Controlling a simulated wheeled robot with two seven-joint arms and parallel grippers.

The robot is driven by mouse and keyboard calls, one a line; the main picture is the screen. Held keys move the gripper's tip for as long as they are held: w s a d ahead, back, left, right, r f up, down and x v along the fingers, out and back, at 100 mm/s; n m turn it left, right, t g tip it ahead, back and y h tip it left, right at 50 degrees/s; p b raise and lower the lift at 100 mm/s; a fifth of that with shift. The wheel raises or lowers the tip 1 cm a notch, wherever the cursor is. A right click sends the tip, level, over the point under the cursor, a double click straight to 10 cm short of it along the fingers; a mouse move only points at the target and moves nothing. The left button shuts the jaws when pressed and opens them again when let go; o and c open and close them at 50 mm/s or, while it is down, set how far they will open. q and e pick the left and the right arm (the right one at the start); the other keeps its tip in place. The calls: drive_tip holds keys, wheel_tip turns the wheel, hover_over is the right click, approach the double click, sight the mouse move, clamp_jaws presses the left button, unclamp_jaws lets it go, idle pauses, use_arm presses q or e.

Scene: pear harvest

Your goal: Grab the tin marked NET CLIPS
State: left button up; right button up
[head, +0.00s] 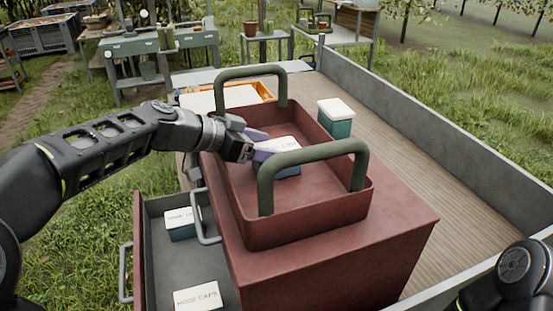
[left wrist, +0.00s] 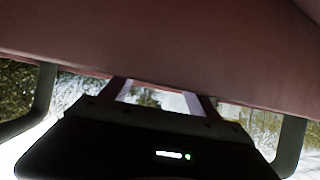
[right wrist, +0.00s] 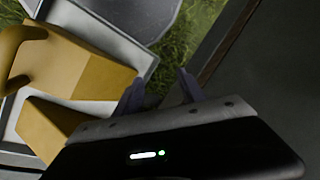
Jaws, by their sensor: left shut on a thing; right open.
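A tin with a white lettered lid and blue body (head: 288,168) is inside the red carrier tray (head: 305,228) with two green handles. Its lettering is too small to read for certain. My left gripper (head: 264,146) reaches into the tray from the left and is shut on this tin. Two more white-lidded tins are in the open drawer at the left: one near its back (head: 180,224), label unclear, and one at its front (head: 197,298) that seems to read HOSE CAPS. My right gripper (right wrist: 160,88) is open and empty in the right wrist view; the head view hides it.
The tray sits on a red cabinet (head: 330,270) on a cart bed with grey side walls (head: 420,110). A teal box with a white lid (head: 336,118) stands behind the tray. Yellow-brown blocks (right wrist: 75,65) are near my right gripper. Benches stand farther back.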

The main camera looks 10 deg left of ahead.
use_arm(q)
drive_tip(key=c, duration=1.1)
wheel_tip(320, 180, up, 18)
drive_tip(key=shift+r+p, duration=0.1)
drive_tip(key=shift+p, duration=0.45)
idle(0.3)
